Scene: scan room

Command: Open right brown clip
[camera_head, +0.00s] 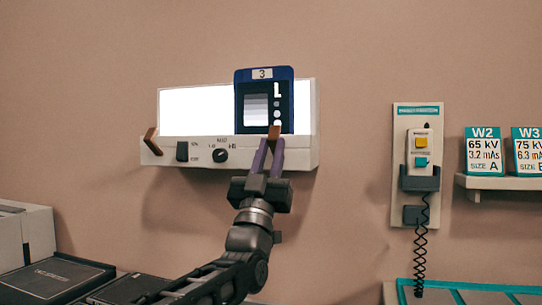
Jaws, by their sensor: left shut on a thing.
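The light box (195,112) hangs on the wall with its panel lit. A blue-framed film marked 3 (263,74) stands against the right part of the panel. The right brown clip (275,131) is on the lower ledge, in front of the film's bottom edge, and looks upright. My left gripper (270,144) reaches up from below and is shut on this clip, with its purple fingers hiding the lower part. The left brown clip (151,140) is at the ledge's left end and leans to one side. My right gripper is not in view.
The ledge carries a black switch (182,151) and a round knob (220,155) left of my gripper. A wall-mounted hand control (421,152) with a coiled cord hangs to the right, beside a shelf (500,183) of cards. The wall between is clear.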

